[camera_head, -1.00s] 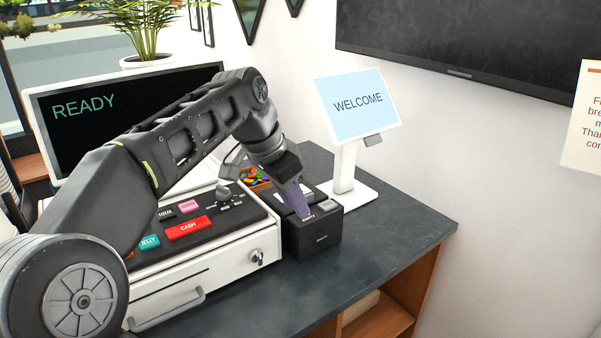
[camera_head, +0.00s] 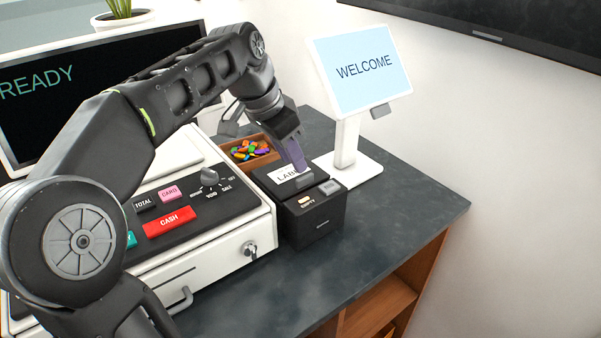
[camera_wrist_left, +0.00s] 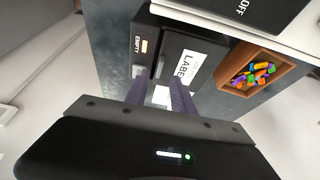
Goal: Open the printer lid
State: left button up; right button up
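The printer (camera_head: 316,222) is a small black box on the dark counter, right of the cash register. Its lid (camera_head: 267,174) looks closed and carries a white label reading "LABEL", partly covered by my fingers. An orange light marked "EMPTY" (camera_head: 305,200) and a grey button (camera_head: 330,187) are on its front top. My left gripper (camera_head: 301,168) has purple fingers pointing down at the lid's right side. In the left wrist view, the fingers of my left gripper (camera_wrist_left: 159,80) are apart with nothing held between them. I cannot tell whether they touch the lid. My right gripper is not in view.
The cash register (camera_head: 205,215) stands close on the printer's left. A wooden tray (camera_head: 262,160) of colourful pieces sits behind it. The white WELCOME display (camera_head: 345,150) stands behind right. The counter (camera_head: 405,205) is clear to the right.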

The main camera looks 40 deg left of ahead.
aim_at(300, 178)
pick_arm(q)
jog(key=x, duration=0.6)
jog(key=shift+f, duration=0.1)
jog(key=shift+c, duration=0.2)
grip_shut()
dwell(1.1)
